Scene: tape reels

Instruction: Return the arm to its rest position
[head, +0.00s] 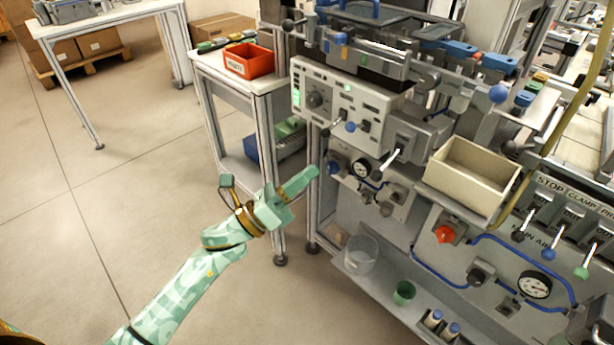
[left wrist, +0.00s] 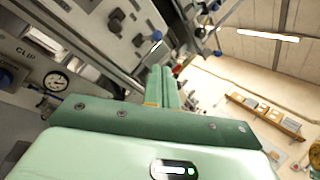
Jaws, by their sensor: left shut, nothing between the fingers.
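My left arm comes in from the lower left in the head view, painted pale green camouflage. Its gripper (head: 312,174) is in front of the machine's left side, near the small side table's leg, and looks apart from both. In the left wrist view the two green fingers (left wrist: 162,88) lie together, shut with nothing between them. My right gripper is not in view.
The machine (head: 345,100) with levers, gauges and a cream open bin (head: 470,172) fills the right. A side table holds a red bin (head: 248,62). A low shelf carries a clear beaker (head: 361,254) and a green cup (head: 404,293).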

